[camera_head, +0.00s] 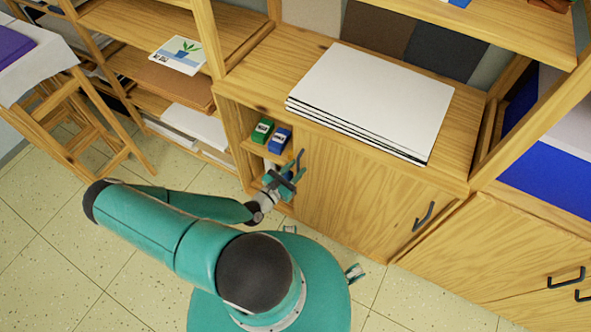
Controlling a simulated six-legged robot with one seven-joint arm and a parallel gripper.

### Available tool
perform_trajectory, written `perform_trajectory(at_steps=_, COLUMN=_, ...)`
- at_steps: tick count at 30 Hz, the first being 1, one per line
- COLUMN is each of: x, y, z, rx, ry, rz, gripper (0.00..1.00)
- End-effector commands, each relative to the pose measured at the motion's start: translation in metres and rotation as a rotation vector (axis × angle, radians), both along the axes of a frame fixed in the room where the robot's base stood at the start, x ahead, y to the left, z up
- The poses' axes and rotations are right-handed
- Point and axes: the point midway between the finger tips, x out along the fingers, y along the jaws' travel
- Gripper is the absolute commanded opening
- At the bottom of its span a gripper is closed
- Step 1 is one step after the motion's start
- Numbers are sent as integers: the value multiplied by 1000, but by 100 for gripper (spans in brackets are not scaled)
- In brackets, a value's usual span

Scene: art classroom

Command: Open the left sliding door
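The wooden cabinet (262,62) stands ahead, with flat wooden door panels on its front. The left door panel (330,195) has a dark bar handle (299,160) near its left edge. A second dark handle (424,217) sits further right on the front. Left of the left handle, the cabinet front is open and shows shelves with a green box (262,130) and a blue box (280,139). My gripper (287,180) is at this opening, just below and left of the left handle. Its fingers are small and overlap; whether they touch the handle is unclear.
A stack of white boards (370,100) lies on the cabinet top. Open shelves (165,75) with paper stand to the left. A wooden stool (75,115) stands at far left. More cabinet doors (510,255) with handles are at right. The tiled floor (70,240) is clear at lower left.

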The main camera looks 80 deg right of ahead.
Motion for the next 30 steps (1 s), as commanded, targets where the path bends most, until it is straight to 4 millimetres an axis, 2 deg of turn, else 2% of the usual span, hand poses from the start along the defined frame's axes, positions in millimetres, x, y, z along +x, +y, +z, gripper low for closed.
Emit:
perform_trajectory(at_steps=8, x=-1, y=1, z=0, rx=0, ry=0, rz=0, gripper=32)
perform_trajectory(at_steps=13, x=7, y=13, z=0, rx=-1, ry=-1, rz=1, gripper=32)
perform_trajectory(at_steps=24, x=52, y=77, z=0, rx=1, ry=-3, rz=3, gripper=32)
perform_trajectory(at_steps=30, x=71, y=105, z=0, rx=0, ry=-1, rz=2, gripper=32)
